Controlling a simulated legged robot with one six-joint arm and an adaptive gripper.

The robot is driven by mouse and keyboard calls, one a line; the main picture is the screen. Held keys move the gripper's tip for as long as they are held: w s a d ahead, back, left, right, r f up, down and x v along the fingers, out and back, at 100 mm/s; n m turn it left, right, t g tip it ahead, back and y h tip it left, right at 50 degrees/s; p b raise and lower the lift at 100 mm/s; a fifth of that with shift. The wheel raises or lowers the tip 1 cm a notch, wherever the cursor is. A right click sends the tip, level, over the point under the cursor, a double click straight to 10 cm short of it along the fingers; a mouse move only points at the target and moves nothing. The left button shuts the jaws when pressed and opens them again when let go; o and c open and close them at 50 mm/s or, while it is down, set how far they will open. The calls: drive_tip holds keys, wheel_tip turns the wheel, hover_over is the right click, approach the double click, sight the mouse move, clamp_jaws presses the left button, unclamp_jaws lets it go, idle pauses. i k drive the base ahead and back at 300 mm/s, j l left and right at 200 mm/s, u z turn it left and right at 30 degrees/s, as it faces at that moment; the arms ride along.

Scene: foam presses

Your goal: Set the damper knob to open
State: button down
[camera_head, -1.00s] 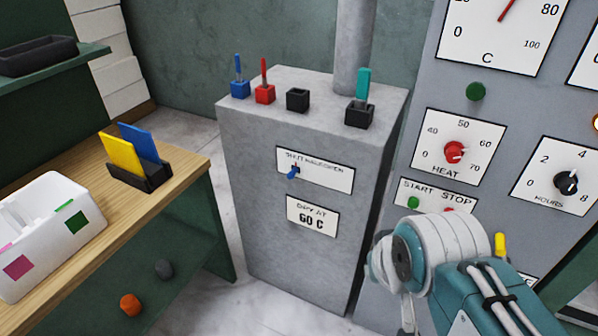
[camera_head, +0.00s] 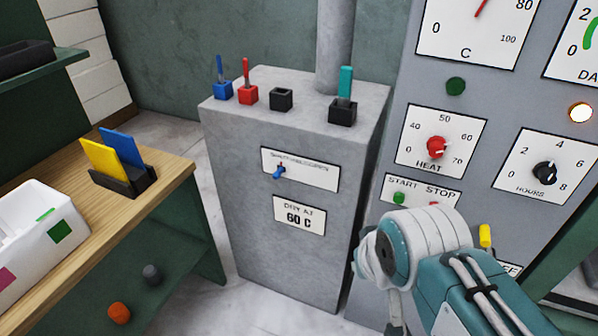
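The damper knob (camera_head: 278,173) is a small blue pointer knob on a white label plate (camera_head: 318,175) on the front of the grey cabinet (camera_head: 240,180). The plate's small print seems to read shut, half, open. The knob is at the left part of the plate, its blue end pointing down and left. My arm (camera_head: 470,290), white and teal, comes in from the lower right, in front of the panel. My gripper's fingers cannot be seen, and nothing of mine touches the knob.
A "DRY AT 60 C" sign (camera_head: 299,216) is below the knob. The right panel carries a red heat knob (camera_head: 436,147), a black hours knob (camera_head: 545,172) and start and stop buttons. A wooden bench (camera_head: 150,198) stands left, with bare floor between it and the cabinet.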

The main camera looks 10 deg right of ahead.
sight(280, 169)
drive_tip(key=i+j, duration=0.15)
drive_tip(key=j, duration=0.15)
drive_tip(key=i+j, duration=0.1)
drive_tip(key=j, duration=0.2)
drive_tip(key=i+j, duration=0.15)
drive_tip(key=j, duration=0.15)
drive_tip(key=i+j, duration=0.1)
drive_tip(key=j, duration=0.25)
